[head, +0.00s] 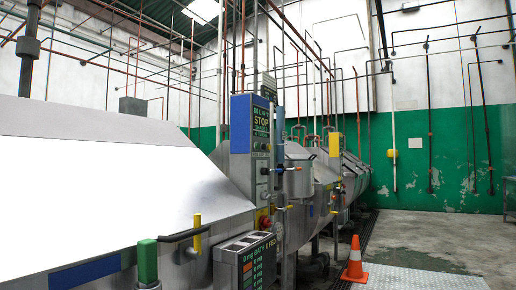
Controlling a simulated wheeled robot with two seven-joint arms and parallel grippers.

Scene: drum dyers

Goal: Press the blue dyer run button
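Small round buttons show low on the panel, too small to tell which one is the run button. The panel is on a grey metal dyer (120,128) with a large bright sloping top at the left. A blue patch (86,272) marks its lower front. Neither of my grippers is in view.
More dyers (325,175) stand in a row behind. A grey box (245,262) with printed lettering juts out at the front. An orange cone (354,260) stands on the floor at right. The concrete floor (440,235) beyond is open.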

